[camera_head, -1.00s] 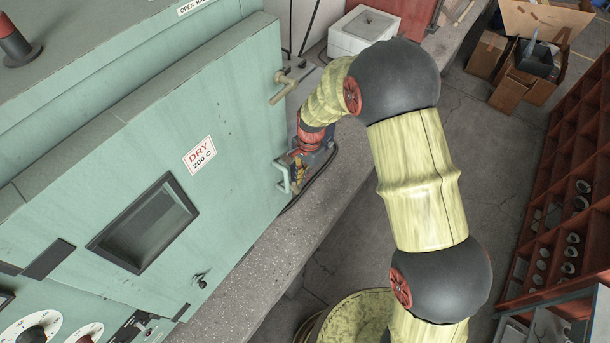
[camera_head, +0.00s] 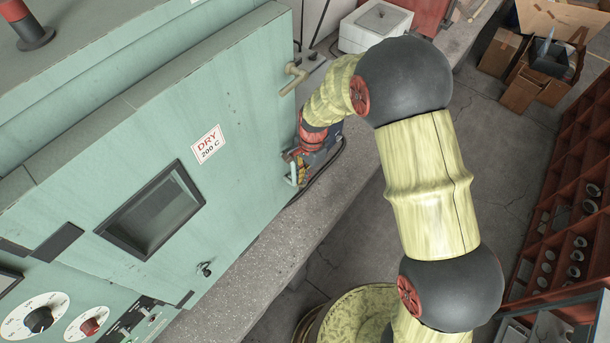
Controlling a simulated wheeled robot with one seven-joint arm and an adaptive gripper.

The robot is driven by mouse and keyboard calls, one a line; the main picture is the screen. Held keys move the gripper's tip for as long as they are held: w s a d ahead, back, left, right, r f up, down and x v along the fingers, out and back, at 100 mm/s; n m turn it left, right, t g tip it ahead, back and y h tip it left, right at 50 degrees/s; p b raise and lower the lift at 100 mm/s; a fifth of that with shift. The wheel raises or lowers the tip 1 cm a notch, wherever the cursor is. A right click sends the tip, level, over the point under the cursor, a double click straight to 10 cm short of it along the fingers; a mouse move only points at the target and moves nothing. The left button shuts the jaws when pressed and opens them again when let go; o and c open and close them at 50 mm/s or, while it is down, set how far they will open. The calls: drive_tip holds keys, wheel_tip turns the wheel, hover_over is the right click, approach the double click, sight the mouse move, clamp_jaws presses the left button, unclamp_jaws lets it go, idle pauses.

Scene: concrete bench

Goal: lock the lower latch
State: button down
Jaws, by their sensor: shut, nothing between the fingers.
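The green oven door (camera_head: 235,120) stands at the left, with a dark window and a "DRY 200 C" label. The upper latch (camera_head: 294,78) is a beige handle on the door's right edge, with free space around it. The lower latch is below it on the same edge, and only its pale green handle (camera_head: 293,178) shows. My gripper (camera_head: 297,163) is at this lower latch, shut, with nothing seen between its fingers. The fingertips are small and partly hidden, so I cannot tell whether they touch the handle.
A concrete bench (camera_head: 240,290) runs under the oven, with a dark cable behind my gripper. A white box (camera_head: 375,25) stands at the back. A red shelf (camera_head: 575,200) is at the right, and cardboard boxes (camera_head: 520,90) lie on the floor behind. The floor between is clear.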

wheel_tip(320, 180, up, 8)
drive_tip(key=shift+w+d+f, duration=0.2)
drive_tip(key=shift+d+f, duration=0.05)
drive_tip(key=shift+d, duration=0.15)
idle(0.3)
